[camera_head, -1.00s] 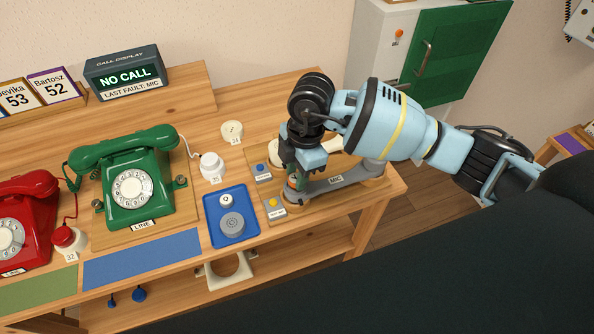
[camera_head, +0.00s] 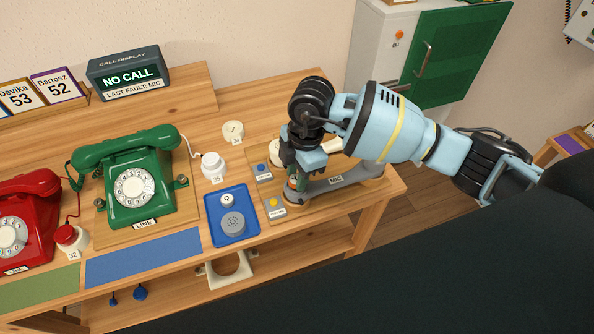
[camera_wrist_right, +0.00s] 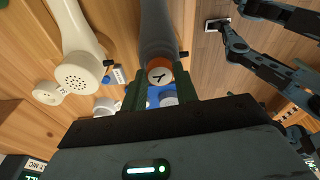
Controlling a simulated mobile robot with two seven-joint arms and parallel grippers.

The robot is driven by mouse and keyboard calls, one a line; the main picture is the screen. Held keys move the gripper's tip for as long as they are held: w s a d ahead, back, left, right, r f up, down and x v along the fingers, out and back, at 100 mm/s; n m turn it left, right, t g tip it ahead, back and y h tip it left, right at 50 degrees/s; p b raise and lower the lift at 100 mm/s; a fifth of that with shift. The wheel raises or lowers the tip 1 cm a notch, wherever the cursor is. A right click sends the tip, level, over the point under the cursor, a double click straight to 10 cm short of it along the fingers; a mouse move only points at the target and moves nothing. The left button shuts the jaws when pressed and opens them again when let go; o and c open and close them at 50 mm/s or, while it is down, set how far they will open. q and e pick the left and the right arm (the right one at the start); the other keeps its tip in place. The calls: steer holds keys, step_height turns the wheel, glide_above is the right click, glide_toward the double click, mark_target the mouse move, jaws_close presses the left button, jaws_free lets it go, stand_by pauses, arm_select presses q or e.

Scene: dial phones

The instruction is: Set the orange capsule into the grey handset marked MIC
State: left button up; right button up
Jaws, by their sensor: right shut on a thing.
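The grey handset (camera_head: 340,182) with the MIC label lies at the right end of the wooden bench, on a wooden board. It also shows in the right wrist view (camera_wrist_right: 158,30). My right gripper (camera_head: 294,180) is shut on the orange capsule (camera_wrist_right: 159,72) at the handset's left end. The capsule shows between the fingers in the right wrist view, with a dark mark on its pale face. I cannot tell whether the capsule is seated in the handset or only held at its end. My left gripper is not in view.
A blue tray (camera_head: 214,236) left of the handset holds a white part and a grey round cap (camera_head: 233,223). A cream handset (camera_wrist_right: 76,45) lies behind. Small blocks with blue and yellow buttons stand near the gripper. A green phone (camera_head: 128,185) stands further left.

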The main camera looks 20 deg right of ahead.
steer(key=shift+f, duration=0.3)
steer(key=o, duration=1)
steer(key=shift+c, duration=0.2)
steer(key=r, duration=0.5)
steer(key=d+r, duration=0.1)
steer(key=r, duration=0.1)
steer(key=shift+d+r+p, duration=0.1)
steer(key=shift+r+p, duration=0.2)
steer(key=shift+r, duration=0.1)
